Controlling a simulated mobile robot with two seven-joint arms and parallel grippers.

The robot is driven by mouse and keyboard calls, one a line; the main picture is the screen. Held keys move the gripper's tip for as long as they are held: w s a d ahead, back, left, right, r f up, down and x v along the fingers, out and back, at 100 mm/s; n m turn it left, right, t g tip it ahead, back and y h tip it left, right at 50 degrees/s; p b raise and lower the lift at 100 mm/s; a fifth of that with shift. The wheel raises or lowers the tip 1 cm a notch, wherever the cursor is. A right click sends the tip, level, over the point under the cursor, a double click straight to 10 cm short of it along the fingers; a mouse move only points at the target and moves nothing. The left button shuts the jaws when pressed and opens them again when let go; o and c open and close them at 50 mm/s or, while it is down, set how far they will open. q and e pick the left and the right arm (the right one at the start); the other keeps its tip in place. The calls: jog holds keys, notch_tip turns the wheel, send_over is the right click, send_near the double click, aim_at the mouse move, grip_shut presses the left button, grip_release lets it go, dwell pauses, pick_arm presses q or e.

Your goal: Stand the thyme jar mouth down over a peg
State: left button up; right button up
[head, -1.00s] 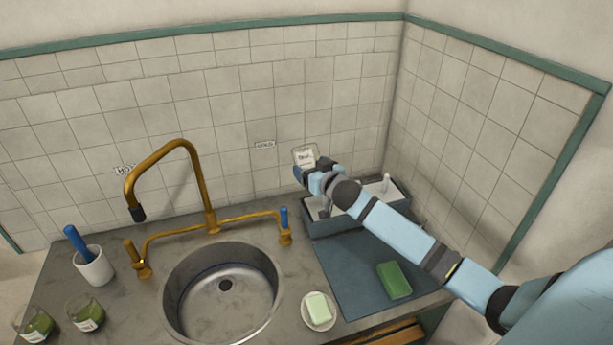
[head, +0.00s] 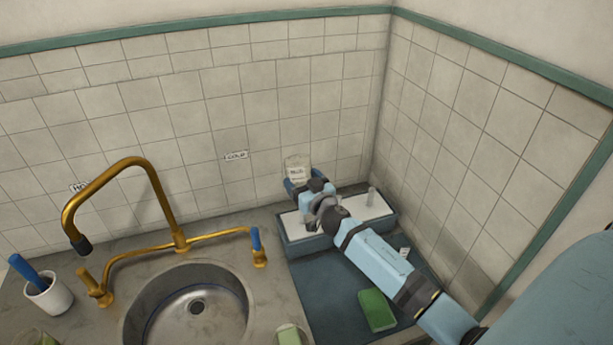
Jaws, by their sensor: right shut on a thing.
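A small clear jar with a pale label (head: 297,171) is in the head view, in front of the back wall. The label is too small to read surely, and I cannot tell which way the mouth faces. My right gripper (head: 299,186) is shut on the jar, holding it up above the back left of the tray. The blue-grey tray with a white bed (head: 296,247) stands at the back of the counter. One pale peg (head: 371,196) stands upright at its right end. My right arm hides the tray's middle and any peg there. My left gripper is out of view.
A green sponge (head: 377,310) lies on the dark blue mat (head: 325,305) before the tray. Left are the round sink (head: 190,320), the brass tap (head: 150,175) with a blue-handled valve, and a white cup (head: 50,298). A soap bar (head: 289,337) is at the bottom edge.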

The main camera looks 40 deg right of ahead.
jog(key=shift+a+f, duration=0.15)
jog(key=shift+f, duration=0.55)
notch_tip(320, 180, down, 6)
jog(key=b, duration=0.3)
jog(key=shift+f+b, duration=0.2)
jog(key=shift+b, duration=0.15)
jog(key=shift+s+f+b, duration=0.3)
jog(key=shift+f+b, duration=0.3)
jog(key=shift+b, duration=0.2)
jog(key=shift+s+a+f+b, duration=0.15)
jog(key=shift+s+f+b, duration=0.1)
jog(key=shift+f+b, duration=0.45)
jog(key=shift+w+f, duration=0.35)
jog(key=shift+f, duration=0.2)
jog(key=shift+w+d+f+b, duration=0.1)
jog(key=shift+d+f+b, duration=0.1)
jog(key=shift+d+b, duration=0.1)
jog(key=shift+a+r, duration=0.15)
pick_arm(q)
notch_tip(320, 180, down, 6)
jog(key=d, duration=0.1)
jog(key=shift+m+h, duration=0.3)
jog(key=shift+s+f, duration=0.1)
